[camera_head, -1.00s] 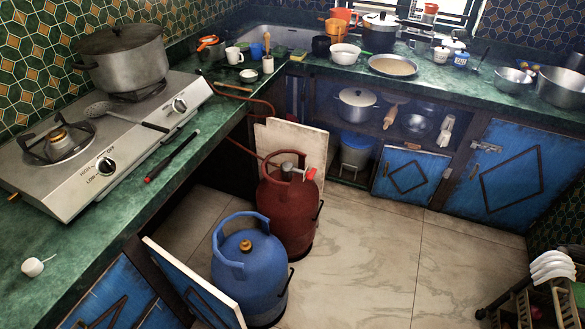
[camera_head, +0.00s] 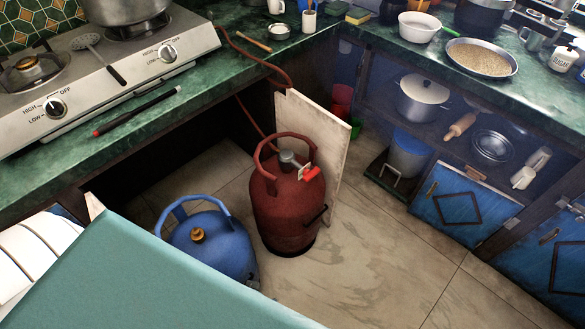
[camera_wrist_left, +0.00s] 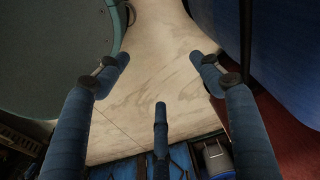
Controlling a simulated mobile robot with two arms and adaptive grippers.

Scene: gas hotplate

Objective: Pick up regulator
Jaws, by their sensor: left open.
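The regulator (camera_head: 289,159) is a small grey fitting with a red lever (camera_head: 312,174). It sits on top of the red gas cylinder (camera_head: 285,208), inside its collar handle. The blue gas cylinder (camera_head: 212,246) stands beside it, with a brass-coloured cap (camera_head: 197,234) on top. In the left wrist view my left gripper (camera_wrist_left: 160,76) has its three blue fingers spread, with nothing between them, over pale floor. I cannot see the regulator in that view. Neither gripper shows in the head view.
A hose (camera_head: 262,62) hangs off the counter (camera_head: 215,80) and runs down to the red cylinder. A pale open door panel (camera_head: 318,135) stands close behind that cylinder. The stove (camera_head: 95,95) is at upper left. Floor to the right (camera_head: 370,250) is clear.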

